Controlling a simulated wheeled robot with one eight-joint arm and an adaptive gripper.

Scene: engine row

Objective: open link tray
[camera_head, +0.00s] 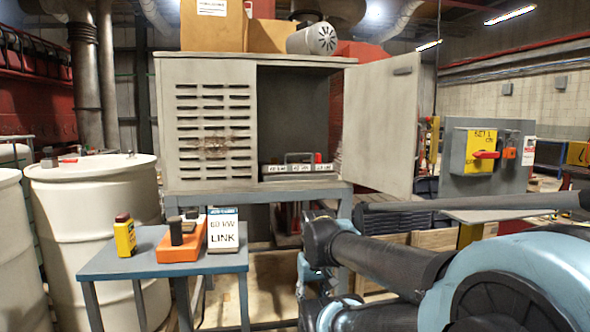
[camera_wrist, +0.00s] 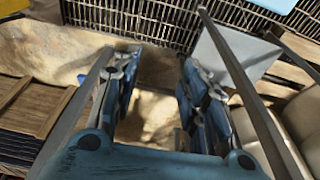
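No tray is clearly marked as the link tray. A low, dark, handled unit with white labels (camera_head: 298,168) sits on the floor of a grey cabinet (camera_head: 207,120). Its labels are too small to read, and I cannot tell whether it is open. The cabinet's right door (camera_head: 381,125) stands wide open. A white card reading "60 kW LINK" (camera_head: 223,232) stands on a small blue-grey table (camera_head: 115,264), beside an orange block with dark posts (camera_head: 181,243). My gripper (camera_wrist: 158,78) is open and empty in the wrist view, its fingers apart above the floor.
A yellow device (camera_head: 124,237) stands on the small table. White drums (camera_head: 95,225) are at left. A grey panel with a yellow plate and red handle (camera_head: 484,153) stands at right. Wooden slats (camera_wrist: 35,108) and dark grating (camera_wrist: 135,22) lie below my gripper.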

